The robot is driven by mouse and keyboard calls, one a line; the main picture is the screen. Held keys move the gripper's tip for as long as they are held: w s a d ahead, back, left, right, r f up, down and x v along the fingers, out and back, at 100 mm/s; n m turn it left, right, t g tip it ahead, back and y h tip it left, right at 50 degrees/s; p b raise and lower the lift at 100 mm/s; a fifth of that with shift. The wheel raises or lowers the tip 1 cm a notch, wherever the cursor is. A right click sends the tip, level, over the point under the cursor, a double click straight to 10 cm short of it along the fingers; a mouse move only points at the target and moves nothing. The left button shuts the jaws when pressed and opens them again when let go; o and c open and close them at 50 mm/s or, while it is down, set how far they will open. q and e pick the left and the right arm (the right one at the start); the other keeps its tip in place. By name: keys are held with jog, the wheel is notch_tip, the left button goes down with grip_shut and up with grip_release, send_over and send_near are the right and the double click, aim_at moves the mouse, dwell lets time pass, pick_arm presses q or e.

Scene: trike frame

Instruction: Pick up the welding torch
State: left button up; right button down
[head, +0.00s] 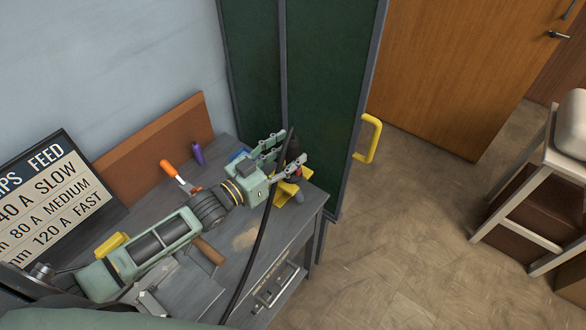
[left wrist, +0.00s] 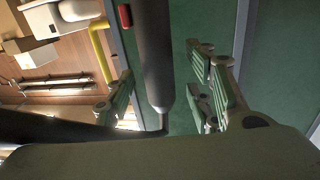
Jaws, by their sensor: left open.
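The welding torch (head: 293,152) is dark, with a black cable (head: 268,215), and sits in a yellow stand (head: 287,190) at the workbench's right end. My left gripper (head: 291,147) is open, with its fingers on either side of the torch. In the left wrist view, the torch's dark grey body (left wrist: 153,55) with a red button (left wrist: 125,16) runs down between the open fingers of my left gripper (left wrist: 165,92). I cannot tell whether a finger touches it. The torch's lower part is partly hidden by the gripper in the head view. My right gripper is out of view.
The workbench (head: 245,240) holds an orange-handled tool (head: 172,172), a purple item (head: 198,154) and a hammer (head: 209,251). A letter sign (head: 58,195) stands at left. A green panel (head: 325,90) rises close behind the torch. Open floor (head: 400,235) lies right.

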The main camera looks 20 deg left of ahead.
pick_arm(q)
jog(key=shift+x, duration=0.95)
jog(key=shift+s, duration=0.1)
jog(key=c, duration=1.1)
jog(key=shift+r, duration=0.1)
grip_shut()
jog(key=shift+r, duration=0.15)
